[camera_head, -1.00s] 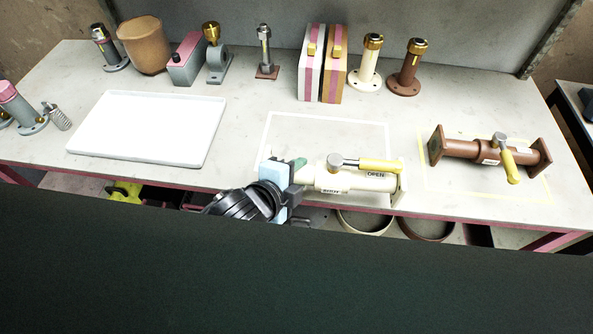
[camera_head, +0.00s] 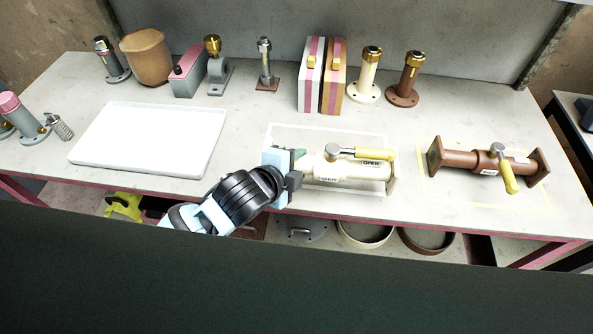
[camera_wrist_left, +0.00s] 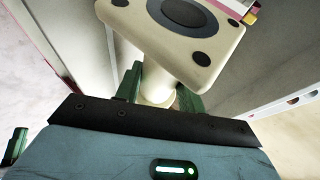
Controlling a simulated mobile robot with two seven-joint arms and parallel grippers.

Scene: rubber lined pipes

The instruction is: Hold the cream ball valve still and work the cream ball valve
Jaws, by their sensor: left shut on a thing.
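The cream ball valve (camera_head: 345,172) lies lengthwise over the white outline (camera_head: 335,130) near the table's front edge. Its grey lever with a yellow grip (camera_head: 376,154) points right along the body, beside an "OPEN" label. My left gripper (camera_head: 297,167) is shut on the valve's left end, with one finger on each side of the neck. The left wrist view shows the cream end flange (camera_wrist_left: 180,35), with a dark centre and bolt heads, and the neck between green fingers. I cannot tell whether the valve touches the table. My right gripper is not in view.
A brown valve (camera_head: 480,163) with a yellow-gripped lever lies in a yellow outline on the right. An empty white tray (camera_head: 150,135) is on the left. Several pipe stubs, cases and a brown pot (camera_head: 147,57) line the back. The tabletop between is clear.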

